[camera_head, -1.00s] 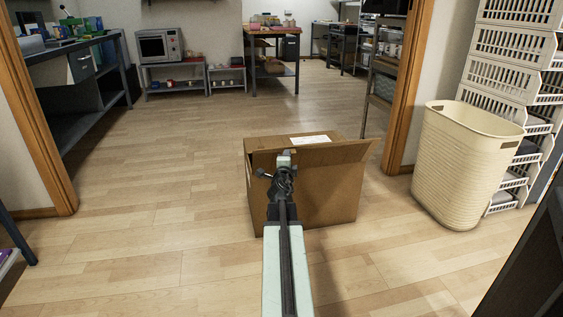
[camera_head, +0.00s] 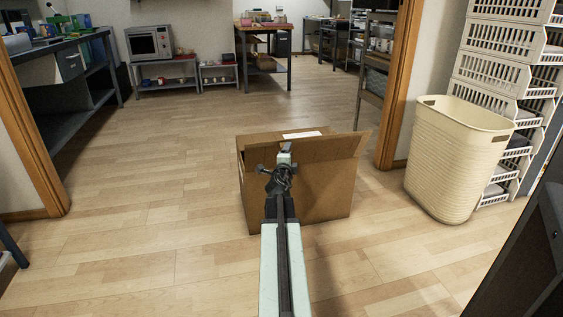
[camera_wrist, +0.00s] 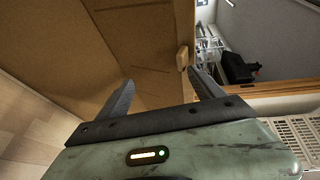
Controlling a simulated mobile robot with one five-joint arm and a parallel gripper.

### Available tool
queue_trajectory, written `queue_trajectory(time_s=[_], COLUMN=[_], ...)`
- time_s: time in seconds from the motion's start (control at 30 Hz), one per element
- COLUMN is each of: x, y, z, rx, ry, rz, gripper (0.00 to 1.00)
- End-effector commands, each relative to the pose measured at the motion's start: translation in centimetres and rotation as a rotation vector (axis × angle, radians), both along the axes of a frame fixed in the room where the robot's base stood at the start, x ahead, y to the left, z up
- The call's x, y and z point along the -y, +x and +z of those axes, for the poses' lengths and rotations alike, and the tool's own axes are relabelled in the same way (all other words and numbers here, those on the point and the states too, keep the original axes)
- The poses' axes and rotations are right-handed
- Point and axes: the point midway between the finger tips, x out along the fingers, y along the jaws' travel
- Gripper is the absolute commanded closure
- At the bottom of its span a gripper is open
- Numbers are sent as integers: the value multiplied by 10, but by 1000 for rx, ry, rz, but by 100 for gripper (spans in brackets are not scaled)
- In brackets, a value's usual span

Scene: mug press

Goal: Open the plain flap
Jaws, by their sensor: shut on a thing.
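A brown cardboard box (camera_head: 315,195) stands on the floor ahead of me in the head view. Its plain near flap (camera_head: 330,150) slants up and outward from the top edge, its right corner sticking out past the box side. A white label (camera_head: 302,134) lies on the box top behind it. My gripper (camera_head: 286,148) is at the flap's left part and is shut on it. In the wrist view, the two dark fingers of my gripper (camera_wrist: 160,88) stand apart with brown cardboard (camera_wrist: 140,50) showing between and beyond them. The exact contact is hidden.
A workbench (camera_head: 85,80) is at the far left. The floor (camera_head: 130,180) left of the box is clear.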

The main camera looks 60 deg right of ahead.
Motion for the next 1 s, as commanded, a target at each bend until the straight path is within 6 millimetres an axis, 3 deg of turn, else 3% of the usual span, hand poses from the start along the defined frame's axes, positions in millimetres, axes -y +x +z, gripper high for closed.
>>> queue_trajectory(time_s=[0.13,0.5,1.0], x=[-18,-71,-67], y=[-3,-31,-29], z=[-1,13,13], rx=[-3,4,3], ry=[3,-5,-4], rz=[0,5,1], gripper=[67,67,67])
